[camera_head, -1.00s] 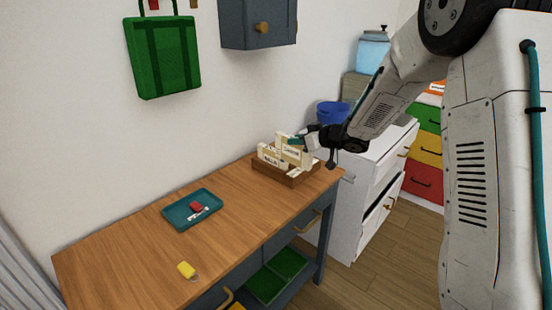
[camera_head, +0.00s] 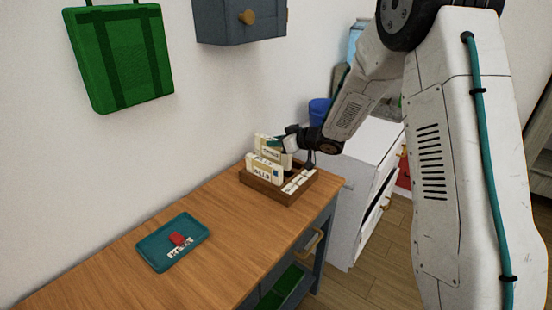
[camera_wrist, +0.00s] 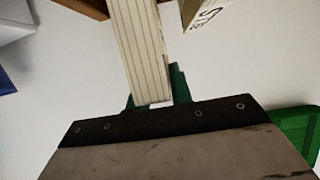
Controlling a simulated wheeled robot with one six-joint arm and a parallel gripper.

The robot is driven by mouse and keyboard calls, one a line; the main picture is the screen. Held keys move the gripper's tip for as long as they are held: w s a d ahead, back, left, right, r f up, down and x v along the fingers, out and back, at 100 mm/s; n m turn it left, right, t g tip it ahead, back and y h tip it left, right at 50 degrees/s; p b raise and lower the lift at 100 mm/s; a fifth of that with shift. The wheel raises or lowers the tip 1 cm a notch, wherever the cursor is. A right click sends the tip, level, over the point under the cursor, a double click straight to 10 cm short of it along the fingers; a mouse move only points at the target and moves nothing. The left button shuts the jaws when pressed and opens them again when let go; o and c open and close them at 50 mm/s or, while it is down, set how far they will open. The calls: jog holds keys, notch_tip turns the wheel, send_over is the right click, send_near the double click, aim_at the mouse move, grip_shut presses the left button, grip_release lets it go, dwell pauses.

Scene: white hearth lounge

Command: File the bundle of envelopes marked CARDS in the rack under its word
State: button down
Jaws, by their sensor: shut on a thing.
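My gripper (camera_head: 284,144) is shut on a cream bundle of envelopes (camera_head: 268,150), held upright at the back of the wooden rack (camera_head: 263,190). Its word is too small to read surely. The wrist view shows the striped edge of the held bundle (camera_wrist: 138,45) between my green fingertips (camera_wrist: 155,98). A second bundle, marked BILLS (camera_head: 263,171), stands in the rack in front of the held one. Part of a lettered bundle (camera_wrist: 205,14) shows at the wrist view's top. I cannot tell if the held bundle's lower edge touches the rack.
White word labels (camera_head: 298,181) line the rack's right side. A teal tray (camera_head: 160,262) with a red item (camera_head: 178,239) lies on the wooden table (camera_head: 225,245). A white cabinet (camera_head: 350,185) and blue bin (camera_head: 319,110) stand beyond. The table between tray and rack is clear.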

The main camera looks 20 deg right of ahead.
aim_at(279, 155)
jog(key=shift+s+d+f, duration=0.1)
jog(key=shift+f, duration=1.25)
jog(key=shift+s+f, duration=0.1)
jog(key=shift+f, duration=1.25)
jog(key=c, duration=1.3)
grip_release()
jog(key=shift+w+f, duration=0.1)
jog(key=shift+f, duration=0.1)
jog(key=shift+o, duration=0.2)
jog(key=shift+d+r, duration=0.15)
jog(key=shift+r, duration=0.2)
jog(key=s+d+r+m+g+h, duration=0.1)
jog(key=s+d+r+m+h, duration=0.2)
jog(key=s+d+r+h, duration=0.45)
jog(key=s+d+r+m+g+h, duration=0.1)
jog(key=s+d+r+m+h, duration=0.3)
jog(key=s+r, duration=0.75)
jog(key=s+a+g+y, duration=0.2)
jog(key=s+a+g, duration=0.1)
jog(key=s, duration=1.2)
jog(key=s+a+g+y, duration=0.1)
jog(key=s+a+g, duration=0.3)
jog(key=s, duration=1.1)
jog(key=shift+a+g+y, duration=0.3)
jog(key=shift+a+y, duration=0.05)
jog(key=shift+a, duration=0.55)
